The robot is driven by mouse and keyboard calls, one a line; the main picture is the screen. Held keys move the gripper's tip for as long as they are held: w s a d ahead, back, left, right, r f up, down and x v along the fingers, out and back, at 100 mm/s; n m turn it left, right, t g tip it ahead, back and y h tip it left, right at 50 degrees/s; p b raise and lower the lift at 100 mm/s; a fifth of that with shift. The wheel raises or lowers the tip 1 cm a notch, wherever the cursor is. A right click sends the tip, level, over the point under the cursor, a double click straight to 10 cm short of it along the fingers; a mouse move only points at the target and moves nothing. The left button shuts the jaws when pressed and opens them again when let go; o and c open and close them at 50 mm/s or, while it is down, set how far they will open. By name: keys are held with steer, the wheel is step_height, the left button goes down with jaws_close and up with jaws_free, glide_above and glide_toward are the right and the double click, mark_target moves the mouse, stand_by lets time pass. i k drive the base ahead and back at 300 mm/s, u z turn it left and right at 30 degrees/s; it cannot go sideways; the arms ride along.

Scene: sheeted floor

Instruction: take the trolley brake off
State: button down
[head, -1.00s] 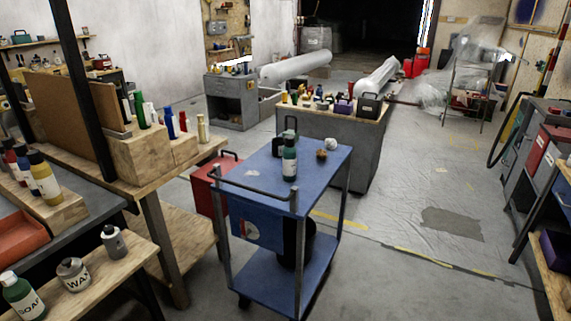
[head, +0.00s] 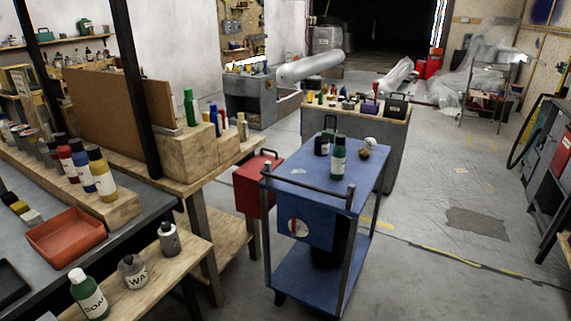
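A blue two-shelf trolley (head: 345,182) stands on the floor right of the middle, with a dark push handle (head: 310,188) on its near side. On its top are a green bottle (head: 338,158), a dark jar (head: 322,147), a small brown item (head: 364,154) and a white ball-like item (head: 370,143). A blue cloth or panel with a round red and white mark (head: 299,228) hangs below the handle. A dark caster (head: 280,298) shows at the near left leg. I cannot make out a brake. My gripper is not in view.
A wooden bench (head: 208,247) with bottles stands close on the left, and a red box (head: 256,183) sits between it and the trolley. A grey cabinet (head: 385,150) stands behind the trolley. Open floor (head: 440,275) lies to the right.

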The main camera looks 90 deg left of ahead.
mark_target(294, 230)
steer(key=k, duration=0.6)
steer(key=u, duration=1.95)
steer(key=i, duration=0.5)
